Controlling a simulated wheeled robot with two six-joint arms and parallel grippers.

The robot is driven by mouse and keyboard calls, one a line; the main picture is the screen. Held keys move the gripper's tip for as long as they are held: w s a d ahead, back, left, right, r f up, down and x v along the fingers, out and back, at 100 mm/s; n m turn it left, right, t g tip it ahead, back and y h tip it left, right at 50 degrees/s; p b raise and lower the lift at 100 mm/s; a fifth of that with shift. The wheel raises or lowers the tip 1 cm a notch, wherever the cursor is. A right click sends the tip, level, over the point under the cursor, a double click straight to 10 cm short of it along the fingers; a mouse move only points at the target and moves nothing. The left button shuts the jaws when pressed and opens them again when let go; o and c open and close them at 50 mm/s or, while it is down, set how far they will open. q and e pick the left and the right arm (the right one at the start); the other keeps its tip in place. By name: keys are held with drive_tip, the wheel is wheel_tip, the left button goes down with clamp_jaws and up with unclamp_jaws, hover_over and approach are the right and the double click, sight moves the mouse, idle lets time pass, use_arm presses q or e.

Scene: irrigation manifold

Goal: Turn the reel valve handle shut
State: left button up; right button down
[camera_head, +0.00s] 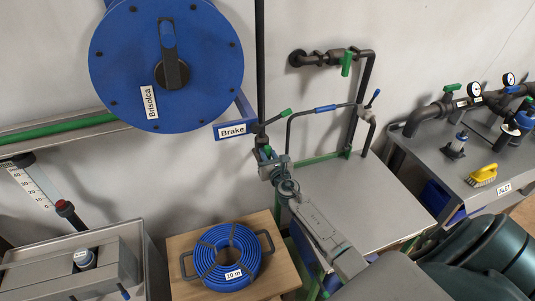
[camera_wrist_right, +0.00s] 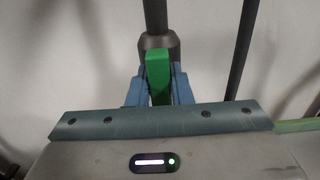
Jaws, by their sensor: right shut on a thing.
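My right gripper (camera_head: 266,154) is at the lower end of the thin dark vertical pipe (camera_head: 260,60), beside the blue hose reel (camera_head: 205,60). In the right wrist view its two blue fingers (camera_wrist_right: 159,92) are shut on a green handle (camera_wrist_right: 158,72), one finger on each side. The handle stands in front of a dark collar (camera_wrist_right: 158,45) on the pipe. In the head view the handle is mostly hidden by the gripper. My left gripper is not in view.
A "Brake" sign (camera_head: 232,131) sits left of the pipe. A coiled blue hose (camera_head: 226,258) lies on a wooden stand below. Wall pipes with a green handle (camera_head: 346,64) are to the right, above a grey bench (camera_head: 365,195). A yellow brush (camera_head: 482,175) lies farther right.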

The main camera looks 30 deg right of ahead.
drive_tip(key=m+b, duration=0.1)
drive_tip(key=m, duration=0.1)
drive_tip(key=m+b, duration=0.1)
drive_tip(key=m, duration=0.2)
drive_tip(key=shift+d+f+m, duration=0.15)
drive_tip(key=shift+f+m, duration=0.05)
drive_tip(key=shift+m, duration=0.1)
drive_tip(key=m+b, duration=0.1)
drive_tip(key=m, duration=0.1)
drive_tip(key=m+b, duration=0.1)
drive_tip(key=m, duration=0.1)
drive_tip(key=shift+s+d+f+m, duration=0.1)
drive_tip(key=shift+d+m, duration=0.05)
drive_tip(key=shift+m, duration=0.15)
drive_tip(key=m+b, duration=0.3)
drive_tip(key=m, duration=0.2)
drive_tip(key=shift+f, duration=0.2)
drive_tip(key=shift+m+b, duration=0.8)
drive_tip(key=shift+m, duration=1)
